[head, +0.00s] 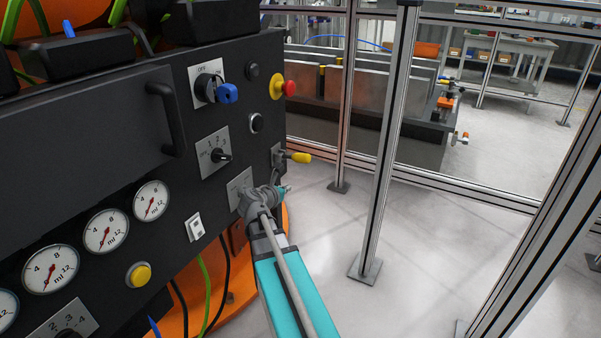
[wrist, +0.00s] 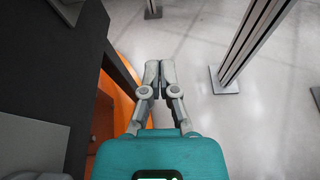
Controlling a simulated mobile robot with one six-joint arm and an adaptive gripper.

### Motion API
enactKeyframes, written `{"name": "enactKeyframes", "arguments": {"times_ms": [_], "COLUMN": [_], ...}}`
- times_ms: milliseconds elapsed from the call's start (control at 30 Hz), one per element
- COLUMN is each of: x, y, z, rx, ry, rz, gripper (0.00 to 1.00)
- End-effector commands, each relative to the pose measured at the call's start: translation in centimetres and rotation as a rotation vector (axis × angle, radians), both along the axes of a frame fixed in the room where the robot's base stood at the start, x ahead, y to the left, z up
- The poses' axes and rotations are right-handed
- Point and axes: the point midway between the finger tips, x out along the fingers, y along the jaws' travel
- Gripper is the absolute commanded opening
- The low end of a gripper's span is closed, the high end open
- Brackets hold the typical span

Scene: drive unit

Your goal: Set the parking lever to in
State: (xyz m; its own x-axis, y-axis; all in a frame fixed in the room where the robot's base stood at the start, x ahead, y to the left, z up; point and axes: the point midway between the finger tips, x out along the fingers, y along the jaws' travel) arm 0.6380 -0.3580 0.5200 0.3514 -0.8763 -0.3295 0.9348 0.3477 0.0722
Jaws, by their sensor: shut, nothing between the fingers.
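A lever with a yellow grip (head: 298,157) sticks out to the right from a small plate at the right edge of the black panel. No label on it can be read, so I cannot confirm it is the parking lever. My gripper (head: 274,178) is just below and left of this lever in the head view, partly hidden by my own wrist. In the wrist view my gripper (wrist: 158,68) has its two grey fingers together with nothing between them. The panel side is to their left. The yellow grip does not show in the wrist view.
The black panel (head: 110,130) carries a blue-handled switch (head: 227,93), a red stop button (head: 289,88), a rotary selector (head: 220,155) and several gauges. A plate (head: 238,188) is partly behind my wrist. A metal post (head: 385,150) stands right; open floor lies between.

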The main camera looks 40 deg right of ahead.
Motion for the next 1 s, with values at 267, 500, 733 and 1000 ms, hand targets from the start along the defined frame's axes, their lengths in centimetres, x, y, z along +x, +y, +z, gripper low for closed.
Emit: {"name": "enactKeyframes", "arguments": {"times_ms": [267,500,733,1000], "x": [0.1,0.7,1.9,3.1], "y": [-0.5,-2.2,-5.0,-8.2], "z": [-0.2,-0.9,-2.0,-3.1], "rx": [0.0,0.0,0.001,0.001], "ry": [0.0,0.0,-0.001,-0.001], "rz": [-0.003,-0.005,-0.007,-0.007], "gripper": [0.0,0.0,0.0,0.0]}}
